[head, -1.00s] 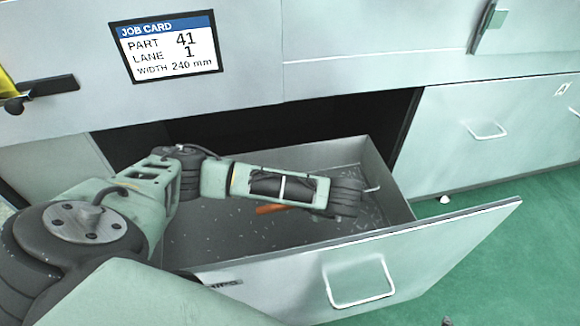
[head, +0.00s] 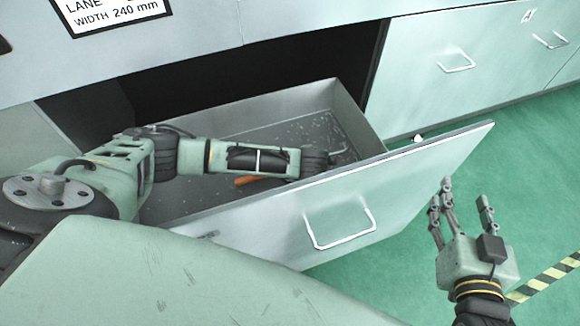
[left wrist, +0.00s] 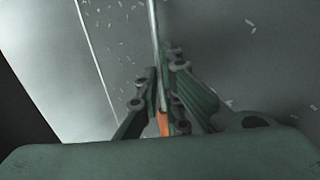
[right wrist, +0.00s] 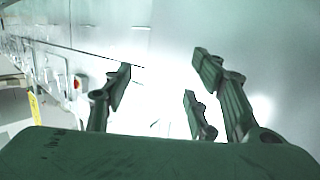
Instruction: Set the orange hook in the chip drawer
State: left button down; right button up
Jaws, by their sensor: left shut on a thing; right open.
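The orange hook shows in the head view as an orange handle (head: 250,181) under my left forearm, inside the open chip drawer (head: 405,178). In the left wrist view its orange part (left wrist: 164,122) sits between my left fingers, and a thin metal rod runs on beyond them. My left gripper (left wrist: 163,80) is shut on the hook, low in the drawer. I cannot tell whether the hook touches the drawer floor. My right gripper (head: 462,198) is open and empty, in front of the drawer at the right.
Pale chips lie scattered on the drawer floor (head: 300,132). The drawer front has a wire handle (head: 340,230). Closed cabinet drawers (head: 425,80) stand to the right. The green floor (head: 520,170) at the right is mostly clear, with a black and yellow stripe (head: 545,280).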

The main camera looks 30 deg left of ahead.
jog(key=shift+r, duration=0.25)
pick_arm(q)
jog(key=shift+f+b, duration=0.35)
jog(key=shift+f, duration=0.1)
pick_arm(e)
jog(key=r, duration=0.1)
jog(key=r+t, duration=0.1)
jog(key=w+a+r+t, duration=0.1)
jog(key=shift+r, duration=0.35)
jog(key=shift+s+r+t, duration=0.1)
jog(key=shift+r+t, duration=0.1)
jog(key=shift+t, duration=0.1)
pick_arm(q)
jog(key=shift+f, duration=0.1)
pick_arm(e)
jog(key=shift+r+y, duration=0.3)
jog(key=shift+y, duration=0.1)
pick_arm(q)
jog(key=c, duration=2)
grip_release()
jog(key=shift+o, duration=0.3)
